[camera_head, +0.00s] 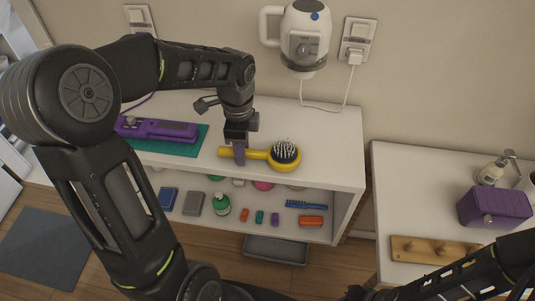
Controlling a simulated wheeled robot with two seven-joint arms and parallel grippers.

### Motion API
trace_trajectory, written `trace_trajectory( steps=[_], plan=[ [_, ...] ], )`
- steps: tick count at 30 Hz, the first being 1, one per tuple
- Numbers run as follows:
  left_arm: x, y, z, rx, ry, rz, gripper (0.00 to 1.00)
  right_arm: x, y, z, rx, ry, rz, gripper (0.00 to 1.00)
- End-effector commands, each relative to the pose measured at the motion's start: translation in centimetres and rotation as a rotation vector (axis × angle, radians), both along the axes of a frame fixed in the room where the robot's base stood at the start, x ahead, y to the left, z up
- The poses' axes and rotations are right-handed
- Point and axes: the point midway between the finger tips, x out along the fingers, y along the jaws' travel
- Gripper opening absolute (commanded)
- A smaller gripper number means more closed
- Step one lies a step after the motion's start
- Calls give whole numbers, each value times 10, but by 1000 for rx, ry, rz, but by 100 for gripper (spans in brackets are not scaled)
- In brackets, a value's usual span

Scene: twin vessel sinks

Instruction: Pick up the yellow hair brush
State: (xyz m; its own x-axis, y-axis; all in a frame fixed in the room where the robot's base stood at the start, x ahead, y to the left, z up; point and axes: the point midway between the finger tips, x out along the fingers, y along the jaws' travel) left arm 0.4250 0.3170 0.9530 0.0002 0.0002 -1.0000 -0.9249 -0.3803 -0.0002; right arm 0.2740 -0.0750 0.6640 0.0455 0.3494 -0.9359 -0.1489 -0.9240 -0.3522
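The yellow hair brush (257,154) lies on the white top of the shelf unit, near its front edge. Its handle points left, and its round head with a dark pad and pale bristles is at the right, bristles up. My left gripper (239,157) points down at the handle, and one purple finger shows in front of it. The other finger is hidden, so I cannot tell whether the gripper is closed on the handle. My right arm crosses the lower right corner, and its gripper does not show.
A purple hair straightener (160,130) lies on a green mat (188,143) to the left. A white hair dryer (305,35) hangs on the wall behind. Small items fill the lower shelf. A purple box (495,207) stands on the right counter. The white top right of the brush is clear.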

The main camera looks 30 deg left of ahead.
Motion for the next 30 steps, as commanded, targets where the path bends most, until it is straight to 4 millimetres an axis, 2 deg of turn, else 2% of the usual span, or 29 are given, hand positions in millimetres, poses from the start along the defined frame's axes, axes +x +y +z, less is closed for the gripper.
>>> trace_trajectory(
  steps=[2,13,26,30],
  plan=[
    [0,0,0,0,0,0,30,0,0,0,0,0,0,0],
    [0,0,0,0,0,0,0,0,0,0,0,0,0,0],
    [0,0,1,0,-1,0,0,0,0,0,0,0,0,0],
    [1,0,7,0,-3,0,0,0,0,-1,0,0,0,0]
  ],
)
